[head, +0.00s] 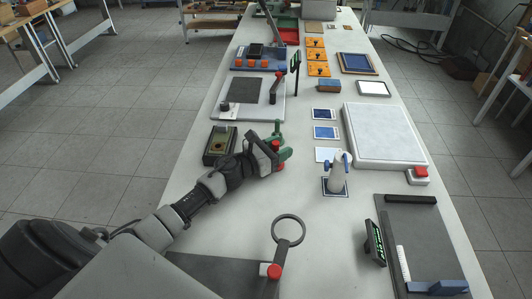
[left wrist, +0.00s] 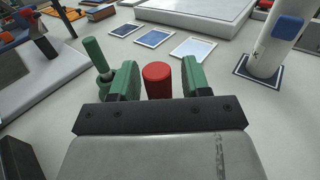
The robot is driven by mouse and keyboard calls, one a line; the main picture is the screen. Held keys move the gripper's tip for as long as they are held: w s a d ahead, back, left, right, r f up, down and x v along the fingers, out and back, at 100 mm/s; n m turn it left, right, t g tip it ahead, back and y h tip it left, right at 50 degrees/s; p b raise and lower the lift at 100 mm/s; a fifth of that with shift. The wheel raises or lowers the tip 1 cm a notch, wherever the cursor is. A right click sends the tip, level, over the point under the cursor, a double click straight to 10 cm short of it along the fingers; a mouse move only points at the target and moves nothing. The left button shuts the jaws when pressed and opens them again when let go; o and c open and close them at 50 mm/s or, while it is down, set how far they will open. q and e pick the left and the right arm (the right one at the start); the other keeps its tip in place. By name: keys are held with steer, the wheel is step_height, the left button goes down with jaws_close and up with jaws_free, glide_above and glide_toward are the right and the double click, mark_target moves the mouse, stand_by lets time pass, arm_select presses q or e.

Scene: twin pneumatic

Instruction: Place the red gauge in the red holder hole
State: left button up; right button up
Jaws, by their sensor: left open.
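The red gauge (head: 276,145) is a short upright red cylinder, partly hidden by my fingers. In the left wrist view the red gauge (left wrist: 157,80) stands between two green finger pads, with a visible gap on each side. My left gripper (head: 279,150) is open around it, close to the table; the left gripper's pads also show in the wrist view (left wrist: 159,82). The base of the gauge is hidden in the wrist view. I cannot make out a red holder hole for certain. My right gripper is not in view.
A green peg (left wrist: 95,53) stands just beyond the left finger. A white cylinder with blue parts (head: 337,178) stands on a blue-edged mat to the right. A dark meter box (head: 220,145) lies left of my gripper. A ring stand (head: 288,230) is nearer. Blue cards (head: 326,132) lie flat.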

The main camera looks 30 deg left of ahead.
arm_select(q)
steer(key=b+v, duration=0.2)
steer(key=v, duration=0.9)
steer(key=shift+f+b, duration=0.15)
steer(key=shift+b, duration=0.25)
steer(key=shift+s+a, duration=0.2)
steer(key=shift+s, duration=0.25)
